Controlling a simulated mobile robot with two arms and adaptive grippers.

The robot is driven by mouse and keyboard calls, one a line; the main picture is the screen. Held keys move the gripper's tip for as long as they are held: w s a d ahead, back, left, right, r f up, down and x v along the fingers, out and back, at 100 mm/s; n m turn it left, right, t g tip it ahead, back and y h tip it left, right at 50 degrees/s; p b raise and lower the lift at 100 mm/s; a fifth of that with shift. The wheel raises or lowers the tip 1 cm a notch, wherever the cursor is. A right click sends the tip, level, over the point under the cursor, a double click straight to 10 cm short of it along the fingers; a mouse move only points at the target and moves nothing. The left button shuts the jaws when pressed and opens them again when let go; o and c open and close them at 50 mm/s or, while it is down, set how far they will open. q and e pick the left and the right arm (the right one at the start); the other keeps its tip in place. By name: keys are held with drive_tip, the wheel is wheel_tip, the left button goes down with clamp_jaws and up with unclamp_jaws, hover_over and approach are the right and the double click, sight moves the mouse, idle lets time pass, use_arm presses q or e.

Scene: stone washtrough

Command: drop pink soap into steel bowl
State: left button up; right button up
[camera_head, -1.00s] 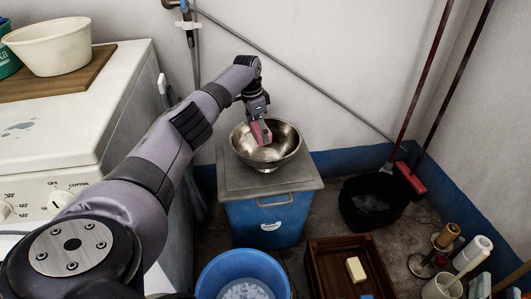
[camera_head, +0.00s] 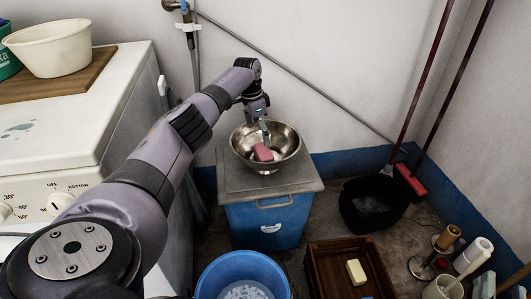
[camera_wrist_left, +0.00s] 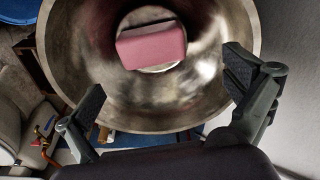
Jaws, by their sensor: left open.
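The pink soap (camera_head: 263,153) is a block in the steel bowl (camera_head: 289,143). In the left wrist view the soap (camera_wrist_left: 152,46) shows over the bowl's round bottom, inside the rim of the bowl (camera_wrist_left: 190,110). My left gripper (camera_head: 266,137) is above the bowl. In the left wrist view its two fingers (camera_wrist_left: 160,90) are wide apart, with the soap beyond them and clear of both. My right gripper is not in view.
The bowl stands on the grey lid of a blue bin (camera_head: 265,222). A blue bucket (camera_head: 243,258), a wooden crate with yellow soap (camera_head: 357,271) and a black bucket (camera_head: 372,203) are on the floor. A white washing machine (camera_head: 75,110) stands at left.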

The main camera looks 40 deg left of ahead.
use_arm(q)
drive_tip(key=shift+r, duration=0.1)
wheel_tip(320, 180, up, 12)
drive_tip(key=s, duration=0.1)
drive_tip(key=shift+s+a, duration=0.35)
drive_tip(key=shift+a, duration=0.1)
drive_tip(key=shift+f, duration=0.2)
